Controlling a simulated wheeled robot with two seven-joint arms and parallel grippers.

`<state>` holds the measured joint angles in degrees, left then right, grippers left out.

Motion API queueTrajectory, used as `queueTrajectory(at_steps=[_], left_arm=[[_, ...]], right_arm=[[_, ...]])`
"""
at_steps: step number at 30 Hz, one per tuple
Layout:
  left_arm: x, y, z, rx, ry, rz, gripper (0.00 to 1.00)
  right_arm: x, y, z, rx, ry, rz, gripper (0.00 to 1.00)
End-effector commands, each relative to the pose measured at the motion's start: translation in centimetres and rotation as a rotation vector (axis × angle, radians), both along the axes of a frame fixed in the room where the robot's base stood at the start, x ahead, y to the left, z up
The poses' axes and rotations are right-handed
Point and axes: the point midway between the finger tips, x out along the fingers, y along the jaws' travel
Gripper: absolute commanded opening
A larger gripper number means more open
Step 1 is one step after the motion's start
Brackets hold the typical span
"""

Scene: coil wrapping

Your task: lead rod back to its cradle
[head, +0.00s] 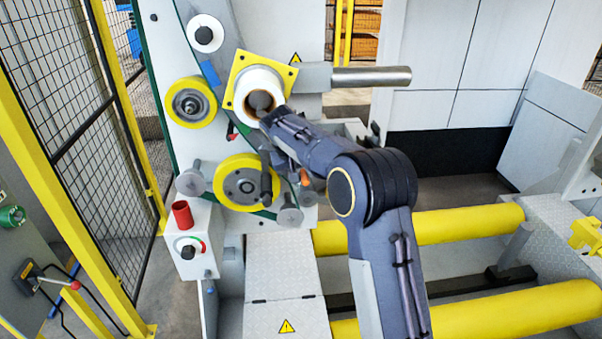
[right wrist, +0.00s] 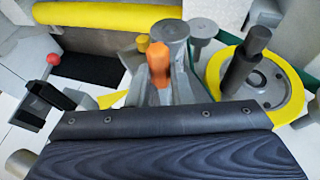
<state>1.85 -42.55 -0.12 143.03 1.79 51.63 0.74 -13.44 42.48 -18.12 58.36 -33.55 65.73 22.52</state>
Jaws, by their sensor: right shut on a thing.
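My right gripper (head: 274,118) is at the mouth of the white roll (head: 251,82), in front of the yellow square plate (head: 236,67). It is shut on what I take to be the lead rod (head: 260,100); only a dark rounded end shows, inside the roll's brown core. The fingers and most of the rod are hidden behind my wrist. In the right wrist view a dark panel fills the bottom, and no fingertips show. I cannot make out the cradle for certain. My left gripper is not in view.
A bare metal bar (head: 371,76) sticks out right of the roll. Below are a yellow wheel (head: 233,196) with a dark handle (right wrist: 247,62) and an orange knob (right wrist: 159,63). A red cup (head: 182,214) stands on the control box. Yellow rollers (head: 470,222) lie at right.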

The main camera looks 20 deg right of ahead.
Motion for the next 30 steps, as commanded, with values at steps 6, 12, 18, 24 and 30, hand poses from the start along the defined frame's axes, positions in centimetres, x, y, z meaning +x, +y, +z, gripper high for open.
queueTrajectory(at_steps=[6,12,18,24,30], left_arm=[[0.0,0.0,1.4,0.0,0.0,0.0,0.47],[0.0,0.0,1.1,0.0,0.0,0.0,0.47],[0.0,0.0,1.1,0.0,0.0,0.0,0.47],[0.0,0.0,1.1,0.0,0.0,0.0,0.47],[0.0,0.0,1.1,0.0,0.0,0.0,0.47]], right_arm=[[-0.2,-0.6,1.8,0.0,-0.002,-0.001,0.0],[-0.3,-1.2,2.8,-0.001,-0.002,-0.002,0.0],[-0.5,-1.7,4.2,-0.001,-0.002,-0.002,0.0],[-0.6,-2.2,5.5,-0.001,-0.002,-0.002,0.0],[-0.8,-2.7,6.7,0.0,-0.003,-0.001,0.0]])
